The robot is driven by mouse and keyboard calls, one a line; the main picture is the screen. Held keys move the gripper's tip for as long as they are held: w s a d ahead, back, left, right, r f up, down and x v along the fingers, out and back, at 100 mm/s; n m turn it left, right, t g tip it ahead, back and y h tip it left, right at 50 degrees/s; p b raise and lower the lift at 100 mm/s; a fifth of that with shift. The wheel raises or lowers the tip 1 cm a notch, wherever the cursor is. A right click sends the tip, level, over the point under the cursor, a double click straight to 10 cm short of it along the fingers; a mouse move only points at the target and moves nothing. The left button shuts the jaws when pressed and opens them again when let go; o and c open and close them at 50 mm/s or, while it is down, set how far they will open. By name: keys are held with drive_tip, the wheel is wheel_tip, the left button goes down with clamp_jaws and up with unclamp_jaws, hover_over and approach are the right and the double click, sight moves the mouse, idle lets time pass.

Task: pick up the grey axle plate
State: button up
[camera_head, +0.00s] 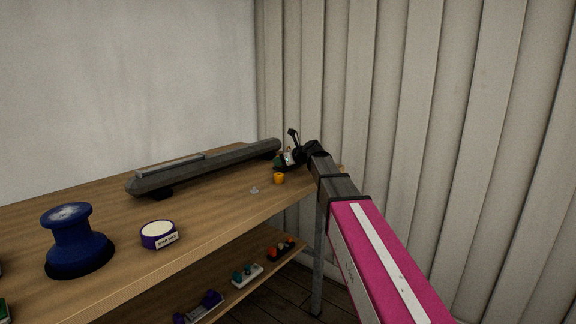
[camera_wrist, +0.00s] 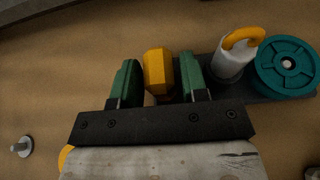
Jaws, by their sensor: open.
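In the wrist view, a dark grey plate (camera_wrist: 249,88), which looks like the axle plate, lies on the wooden shelf. It carries a teal wheel (camera_wrist: 287,65) and a white post (camera_wrist: 232,62) with a yellow ring on top. A yellow six-sided piece (camera_wrist: 158,70) stands at the plate's left end. My gripper (camera_wrist: 159,63) is open, its two green fingers on either side of the yellow piece with small gaps showing. I cannot tell how high the fingertips are. In the head view my gripper (camera_head: 287,158) is at the shelf's far right end, and the plate is mostly hidden there.
A long grey spar (camera_head: 215,166) lies along the back of the shelf. A small yellow cup-like piece (camera_head: 279,178) and a metal pin (camera_head: 254,190) lie in front. A purple round tin (camera_head: 159,235) and a blue bollard (camera_head: 76,240) stand nearer. A corrugated wall (camera_head: 420,110) rises at right.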

drive_tip(key=shift+w+a+f, duration=0.2)
drive_tip(key=shift+a, duration=0.1)
clamp_jaws()
drive_tip(key=shift+r, duration=0.1)
